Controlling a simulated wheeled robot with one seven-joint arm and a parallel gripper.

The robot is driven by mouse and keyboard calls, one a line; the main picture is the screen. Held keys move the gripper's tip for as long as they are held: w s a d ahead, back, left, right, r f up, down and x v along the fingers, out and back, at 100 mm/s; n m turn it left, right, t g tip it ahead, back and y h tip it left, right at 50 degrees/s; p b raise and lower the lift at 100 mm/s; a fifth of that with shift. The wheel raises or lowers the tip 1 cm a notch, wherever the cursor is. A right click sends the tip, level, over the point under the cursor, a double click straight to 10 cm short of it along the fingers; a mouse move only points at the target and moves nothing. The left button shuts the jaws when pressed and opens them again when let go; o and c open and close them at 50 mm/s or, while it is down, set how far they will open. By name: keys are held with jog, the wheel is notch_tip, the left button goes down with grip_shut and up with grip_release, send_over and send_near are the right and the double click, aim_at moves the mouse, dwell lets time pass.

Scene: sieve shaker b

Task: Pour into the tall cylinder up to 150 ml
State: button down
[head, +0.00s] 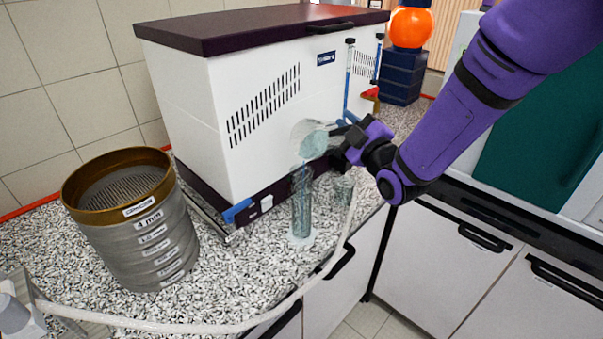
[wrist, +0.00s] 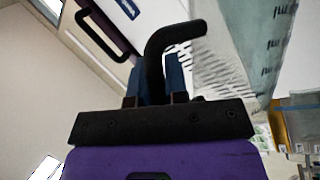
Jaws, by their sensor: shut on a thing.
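The tall cylinder (head: 301,210) is clear and stands upright on the speckled counter in front of the white machine. It looks tinted blue-green inside, but its scale and level are too small to read. My gripper (head: 338,150) is shut on a clear beaker (head: 313,143), tilted to the left with its mouth close above the cylinder's top. The beaker holds pale blue-green liquid. Whether a stream is falling I cannot tell. In the wrist view the beaker (wrist: 262,40) shows dark graduation marks at upper right, beside my gripper's dark finger.
A small clear vessel (head: 343,188) stands right of the cylinder. A stack of sieves (head: 140,235) stands at left. The white machine (head: 245,110) is close behind the cylinder. A pale hose (head: 200,326) runs along the counter's front.

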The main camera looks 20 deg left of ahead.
jog(key=shift+s+r+n+y, duration=0.35)
jog(key=shift+r+n+y, duration=0.15)
jog(key=shift+n, duration=0.2)
dwell(0.8)
jog(key=shift+s+a+r+n+y+p, duration=0.1)
jog(key=shift+s+r+n+y+p, duration=0.25)
jog(key=shift+s+n, duration=0.2)
jog(key=shift+s+a+r+n+y+p, duration=0.1)
jog(key=shift+s+r+n+y+p, duration=0.15)
jog(key=shift+s+n+y+p, duration=0.25)
dwell(2.0)
jog(key=w+d+f+m+g+h+b, duration=0.1)
jog(key=w+f+m+g+h+b, duration=0.2)
jog(key=w+f+m+g+h, duration=0.65)
jog(key=shift+w+d+r+m+t+y, duration=0.1)
jog(key=shift+w+r+m+t+y, duration=0.15)
jog(key=shift+m+t+y, duration=0.25)
jog(key=shift+w+r+m+t+y, duration=0.2)
jog(key=shift+m+t+y, duration=0.1)
jog(key=shift+m+t, duration=0.4)
jog(key=shift+w+d+r+m+t+y, duration=0.15)
jog(key=shift+r+m+t+y, duration=0.1)
jog(key=shift+m+t+y, duration=0.35)
jog(key=shift+a+r, duration=0.1)
